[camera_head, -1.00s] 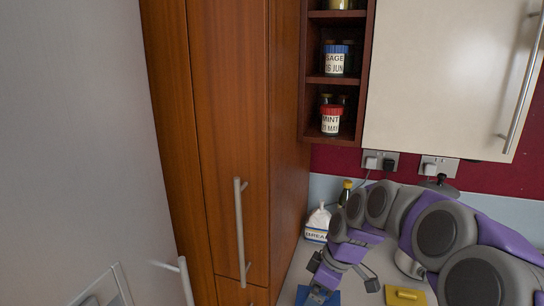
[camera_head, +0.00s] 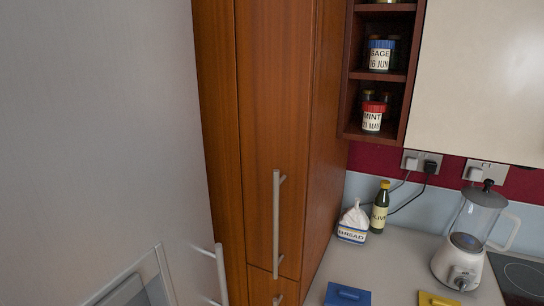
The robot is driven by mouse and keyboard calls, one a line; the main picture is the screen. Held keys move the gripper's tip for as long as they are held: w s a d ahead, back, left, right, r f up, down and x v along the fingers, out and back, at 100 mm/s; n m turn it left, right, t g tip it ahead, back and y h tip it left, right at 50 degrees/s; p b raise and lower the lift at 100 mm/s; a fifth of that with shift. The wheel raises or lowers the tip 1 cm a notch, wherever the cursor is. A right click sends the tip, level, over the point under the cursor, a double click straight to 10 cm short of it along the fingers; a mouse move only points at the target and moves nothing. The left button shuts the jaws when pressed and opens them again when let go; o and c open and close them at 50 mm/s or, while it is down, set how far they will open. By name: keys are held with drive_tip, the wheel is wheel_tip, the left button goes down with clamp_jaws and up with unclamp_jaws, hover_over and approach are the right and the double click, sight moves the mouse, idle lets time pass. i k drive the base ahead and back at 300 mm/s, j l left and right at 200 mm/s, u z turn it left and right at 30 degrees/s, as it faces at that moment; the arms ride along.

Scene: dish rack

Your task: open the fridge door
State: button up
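The grey fridge door (camera_head: 90,130) fills the left of the head view. A silver bar handle (camera_head: 221,275) stands at its right edge, low in the picture, and its lower end is cut off by the frame. A recessed panel (camera_head: 135,285) is set in the door to the left of the handle. No gap shows along the door's right edge, but I cannot tell for sure whether it is shut. My gripper and arm are out of view.
A tall wooden cabinet (camera_head: 275,100) with a bar handle (camera_head: 277,223) stands right of the fridge. The counter (camera_head: 385,265) holds a bread bag (camera_head: 353,223), a bottle (camera_head: 380,210) and a blender (camera_head: 468,240). Spice jars (camera_head: 380,56) sit on a shelf above.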

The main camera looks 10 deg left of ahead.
sight(104, 180)
drive_tip(key=k+j+u, duration=0.1)
drive_tip(key=u, duration=1.8)
drive_tip(key=k+u, duration=0.35)
drive_tip(key=k+j, duration=0.05)
